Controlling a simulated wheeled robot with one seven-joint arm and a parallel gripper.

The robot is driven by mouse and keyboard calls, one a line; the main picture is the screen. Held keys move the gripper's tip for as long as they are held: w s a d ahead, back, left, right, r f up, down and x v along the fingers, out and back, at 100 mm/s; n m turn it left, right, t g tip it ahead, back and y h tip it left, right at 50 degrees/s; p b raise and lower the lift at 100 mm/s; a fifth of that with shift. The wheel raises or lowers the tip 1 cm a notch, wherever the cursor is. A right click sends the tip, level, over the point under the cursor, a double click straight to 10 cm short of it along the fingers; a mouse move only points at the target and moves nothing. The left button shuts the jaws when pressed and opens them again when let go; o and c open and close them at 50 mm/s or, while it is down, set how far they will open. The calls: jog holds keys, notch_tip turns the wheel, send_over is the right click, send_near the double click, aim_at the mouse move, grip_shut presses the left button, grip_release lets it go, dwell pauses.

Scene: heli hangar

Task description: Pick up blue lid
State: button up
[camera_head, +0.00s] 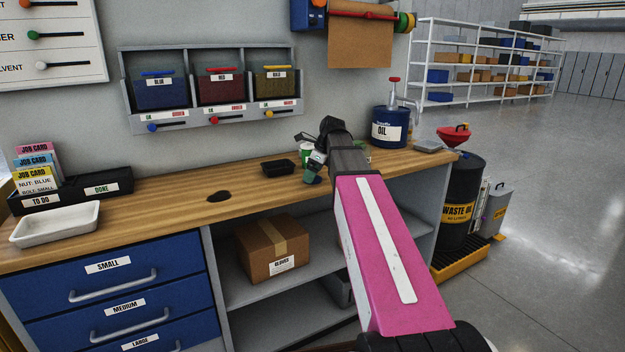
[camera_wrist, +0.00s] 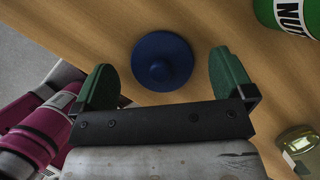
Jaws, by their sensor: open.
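The blue lid (camera_wrist: 163,62) is a round blue disc with a raised knob in its middle. In the wrist view it lies flat on the wooden bench top. My gripper (camera_wrist: 161,72) is open, with a green finger pad on each side of the lid in the picture. No contact with the lid shows, and the height of the fingers above the bench is hard to tell. In the head view my gripper (camera_head: 314,168) is over the bench, partly hidden by my pink arm. I cannot make out the lid there.
A green can (camera_wrist: 286,14) with a NUT label stands right of the lid. A black tray (camera_head: 278,166), white tray (camera_head: 55,225) and blue oil can (camera_head: 389,127) are on the bench (camera_head: 165,205).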

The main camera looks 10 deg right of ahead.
jog(key=shift+w+a+f, duration=0.1)
jog(key=shift+a+f, duration=0.05)
jog(key=shift+f, duration=0.3)
jog(key=c, duration=1)
jog(key=shift+r, duration=0.2)
